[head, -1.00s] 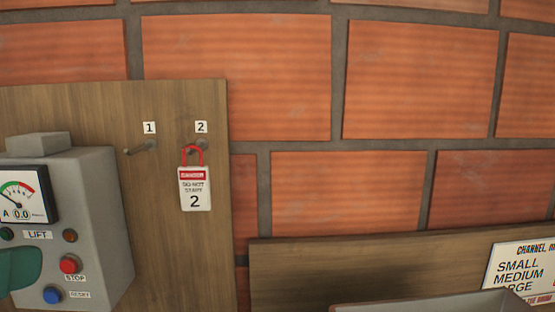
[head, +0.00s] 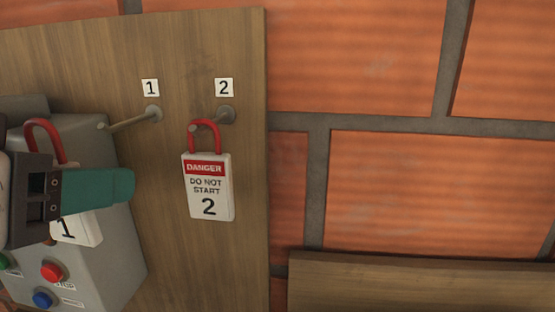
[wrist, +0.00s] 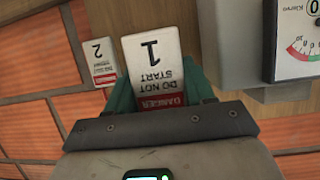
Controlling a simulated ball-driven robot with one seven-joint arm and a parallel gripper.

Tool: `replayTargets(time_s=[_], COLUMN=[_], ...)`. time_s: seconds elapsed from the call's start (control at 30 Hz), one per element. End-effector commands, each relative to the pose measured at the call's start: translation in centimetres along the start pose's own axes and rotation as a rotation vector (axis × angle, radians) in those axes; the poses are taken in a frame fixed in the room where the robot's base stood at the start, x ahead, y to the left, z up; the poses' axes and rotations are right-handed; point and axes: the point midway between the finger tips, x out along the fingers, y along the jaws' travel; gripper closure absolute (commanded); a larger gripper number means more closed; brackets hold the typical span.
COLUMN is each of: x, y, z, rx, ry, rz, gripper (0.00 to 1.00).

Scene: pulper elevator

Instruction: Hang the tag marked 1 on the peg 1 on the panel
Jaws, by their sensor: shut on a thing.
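The tag marked 1 (head: 78,229) is white with a red loop on top, partly hidden behind my gripper (head: 98,190) in the head view. My gripper is shut on it, with a green finger across its front. In the wrist view the tag (wrist: 155,68) appears upside down between the green fingers. Peg 1 (head: 130,121) is bare and sticks out of the wooden panel (head: 190,60) under the label 1, to the right of and above the tag's red loop. The tag is apart from the peg.
Tag 2 (head: 207,188) hangs by its red loop from peg 2 (head: 226,115), right of peg 1. A grey control box (head: 110,255) with red and blue buttons stands out from the panel at lower left. A brick wall (head: 400,190) lies to the right.

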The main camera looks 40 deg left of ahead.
Motion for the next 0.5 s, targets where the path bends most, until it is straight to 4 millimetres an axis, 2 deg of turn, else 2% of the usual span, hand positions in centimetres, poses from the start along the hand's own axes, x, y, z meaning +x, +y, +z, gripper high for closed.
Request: replayTargets(time_s=[0.5], x=[2.7], y=[-0.1], z=[-0.9], rx=[0.000], ry=[0.000], rz=[0.000], gripper=[0.81])
